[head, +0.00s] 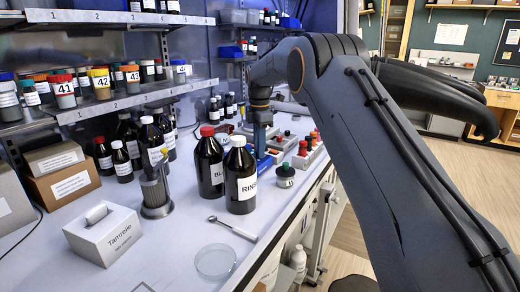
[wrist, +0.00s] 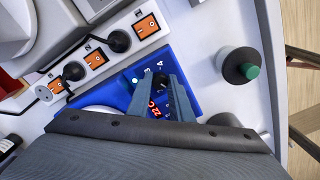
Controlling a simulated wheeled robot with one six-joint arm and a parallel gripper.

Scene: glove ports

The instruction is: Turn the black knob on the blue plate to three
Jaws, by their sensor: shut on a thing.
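My gripper (wrist: 162,84) points down at the plate and is shut on the black knob (wrist: 161,80), of which only a dark part shows between the fingers. The fingers hide most of the knob, and I cannot tell which digit it points to.
Orange switches (wrist: 95,59) with black plugs sit beside the plate. A dark round piece with a green top (wrist: 240,66) stands right of it. In the head view, bottles (head: 240,180) stand in front of the plate, and shelves (head: 120,100) line the left.

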